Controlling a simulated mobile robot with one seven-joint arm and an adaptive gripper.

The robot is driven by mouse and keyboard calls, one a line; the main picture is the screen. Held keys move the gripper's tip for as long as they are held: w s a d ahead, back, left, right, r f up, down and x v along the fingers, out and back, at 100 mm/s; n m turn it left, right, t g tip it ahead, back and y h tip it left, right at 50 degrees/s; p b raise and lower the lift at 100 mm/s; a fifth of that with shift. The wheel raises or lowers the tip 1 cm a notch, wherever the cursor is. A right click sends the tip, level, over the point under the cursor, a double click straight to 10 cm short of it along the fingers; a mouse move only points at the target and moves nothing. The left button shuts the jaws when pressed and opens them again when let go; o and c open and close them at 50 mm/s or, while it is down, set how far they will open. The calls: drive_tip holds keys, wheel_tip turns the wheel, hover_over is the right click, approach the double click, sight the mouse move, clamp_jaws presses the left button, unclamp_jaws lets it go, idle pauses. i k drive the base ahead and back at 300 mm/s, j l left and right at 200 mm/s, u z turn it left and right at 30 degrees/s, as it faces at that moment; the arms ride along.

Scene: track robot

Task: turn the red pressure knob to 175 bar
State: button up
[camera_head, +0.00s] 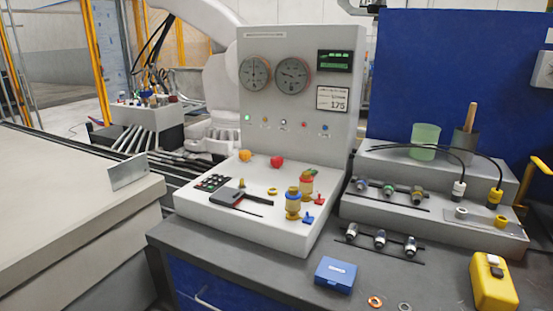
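A grey test console (300,66) stands on the workbench with an upright panel and a sloped front deck. A red knob (277,162) sits at the back of the deck, right of an orange knob (246,156). Its pointer or marking is too small to read. Two round gauges, a left gauge (255,73) and a right gauge (292,75), are on the panel; their needles are too small to read. A white card (332,98) shows 175. A green-lit display (335,61) above it is unreadable. My gripper is not in view.
Brass fittings with blue and red rings (292,204) and a black lever (232,196) stand on the deck near the red knob. A stepped rack (435,228) with couplings and hoses is right. A blue box (335,275) and a yellow device (493,284) lie in front.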

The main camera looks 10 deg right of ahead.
sight(276, 161)
drive_tip(key=k+l, duration=0.15)
drive_tip(key=l, duration=0.2)
drive_tip(key=k+l+u, duration=0.1)
drive_tip(key=l, duration=0.3)
drive_tip(key=i, duration=0.9)
drive_tip(key=l, duration=0.1)
